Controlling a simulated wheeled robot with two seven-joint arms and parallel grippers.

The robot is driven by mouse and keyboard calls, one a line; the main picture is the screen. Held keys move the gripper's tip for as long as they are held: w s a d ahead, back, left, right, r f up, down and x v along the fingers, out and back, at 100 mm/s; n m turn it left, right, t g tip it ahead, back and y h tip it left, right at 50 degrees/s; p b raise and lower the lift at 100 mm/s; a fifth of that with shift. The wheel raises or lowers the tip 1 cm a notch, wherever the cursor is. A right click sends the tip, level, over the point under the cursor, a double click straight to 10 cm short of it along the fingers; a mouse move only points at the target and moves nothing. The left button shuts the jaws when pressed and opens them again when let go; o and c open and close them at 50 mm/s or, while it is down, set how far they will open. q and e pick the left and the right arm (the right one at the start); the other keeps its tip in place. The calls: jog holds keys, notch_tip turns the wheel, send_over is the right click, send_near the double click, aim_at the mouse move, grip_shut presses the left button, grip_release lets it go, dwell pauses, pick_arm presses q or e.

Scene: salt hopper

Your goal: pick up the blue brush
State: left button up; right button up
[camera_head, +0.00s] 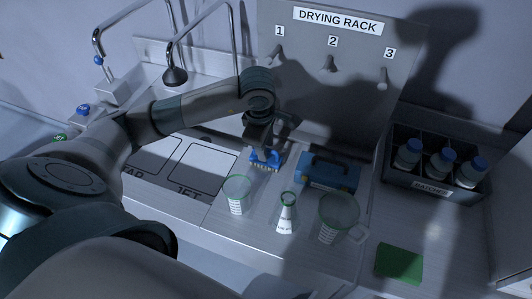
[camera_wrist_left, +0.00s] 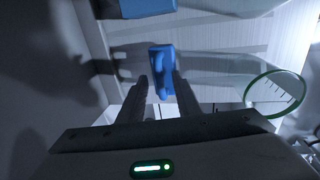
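The blue brush (camera_head: 266,156), with pale yellowish bristles, is on the steel counter in the head view. My left gripper (camera_head: 266,140) points down right over it. In the left wrist view the brush (camera_wrist_left: 161,58) is straight ahead, in line with the gap between the two fingers of my left gripper (camera_wrist_left: 160,82). The fingers are apart, and no firm grip on the brush shows. I cannot tell whether a finger touches it. In the head view the gripper hides part of the brush's top. My right gripper is not in view.
A blue box with a dark handle (camera_head: 335,177) stands close right of the brush. A green-rimmed beaker (camera_head: 238,198), a flask (camera_head: 286,216) and a larger jug (camera_head: 337,217) stand in front. Behind rises the drying rack (camera_head: 300,45) with pegs. A bottle crate (camera_head: 400,179) is at right.

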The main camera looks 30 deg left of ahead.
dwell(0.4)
pick_arm(q)
grip_shut()
notch_tip(320, 180, up, 10)
jog(key=p, duration=0.4)
jog(key=shift+r, duration=0.1)
dwell(0.8)
